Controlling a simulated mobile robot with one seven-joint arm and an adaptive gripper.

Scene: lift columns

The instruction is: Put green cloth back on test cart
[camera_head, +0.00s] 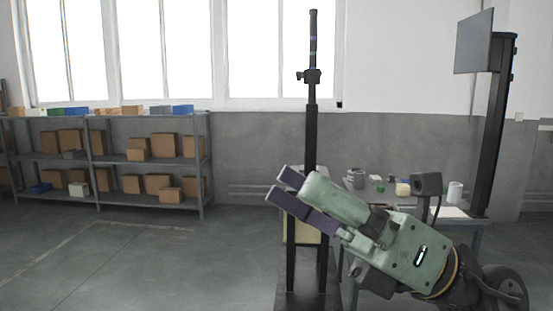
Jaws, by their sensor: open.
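My gripper (283,187) is open and empty. Its two dark purple fingers point to the upper left, in front of a black lift column. A cart or table (472,222) with small items on it stands behind my arm at the right. A small green item (380,189) lies on it, too small to tell whether it is cloth. I cannot make out a green cloth for sure. My gripper and arm hide much of the cart and part of the column.
The black column (312,130) rises from a dark base. A pale box-like part (303,232) shows behind my fingers. A monitor (473,42) stands on a post at the right. The left floor is clear.

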